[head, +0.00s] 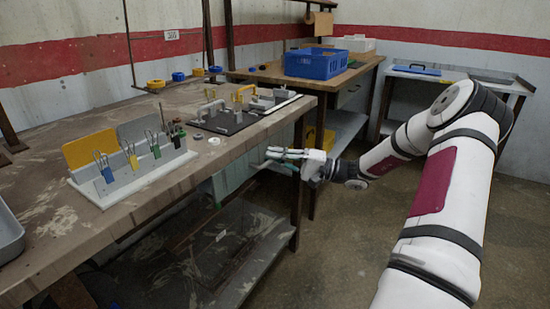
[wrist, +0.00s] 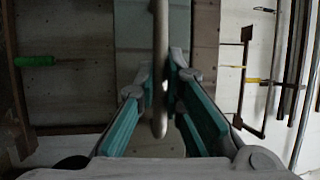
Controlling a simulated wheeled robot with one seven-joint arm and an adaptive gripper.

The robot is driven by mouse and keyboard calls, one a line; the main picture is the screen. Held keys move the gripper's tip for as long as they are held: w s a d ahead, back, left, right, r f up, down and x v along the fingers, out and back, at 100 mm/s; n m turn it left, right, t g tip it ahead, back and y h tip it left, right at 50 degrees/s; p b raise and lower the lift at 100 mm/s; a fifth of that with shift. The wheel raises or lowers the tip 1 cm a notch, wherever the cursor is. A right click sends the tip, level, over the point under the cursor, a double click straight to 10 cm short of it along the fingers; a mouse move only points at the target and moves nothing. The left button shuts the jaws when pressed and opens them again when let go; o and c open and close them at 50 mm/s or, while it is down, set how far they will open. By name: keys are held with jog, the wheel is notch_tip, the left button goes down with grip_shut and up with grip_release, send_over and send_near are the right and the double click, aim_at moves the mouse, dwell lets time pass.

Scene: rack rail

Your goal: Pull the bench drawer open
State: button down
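The workbench (head: 70,215) stands at the left in the head view. A pale green drawer front (head: 232,176) shows under its top, partly hidden by my gripper. My gripper (head: 270,155) is at the bench's near right end, level with the drawer. In the wrist view a grey bar handle (wrist: 160,60) runs upright in the picture, in front of the pale drawer front (wrist: 138,38). The two teal-padded fingers of my gripper (wrist: 161,78) stand on either side of the handle. They look open, with narrow gaps; contact is not clear.
The bench top holds a padlock rack (head: 130,165) and a dark fixture board (head: 235,118). A lower shelf (head: 215,250) lies beneath. A second table with a blue crate (head: 315,63) stands behind. The floor (head: 335,250) before the bench is clear.

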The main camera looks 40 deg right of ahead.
jog(key=s+d+p, duration=0.3)
jog(key=s+d, duration=0.1)
jog(key=s, duration=0.7)
jog(key=s+d+p, duration=0.3)
jog(key=s+d, duration=0.1)
jog(key=s, duration=0.7)
jog(key=shift+s+d, duration=0.15)
jog(key=shift+s, duration=0.1)
jog(key=c, duration=2)
grip_release()
jog(key=shift+o, duration=0.2)
jog(key=v, duration=1.2)
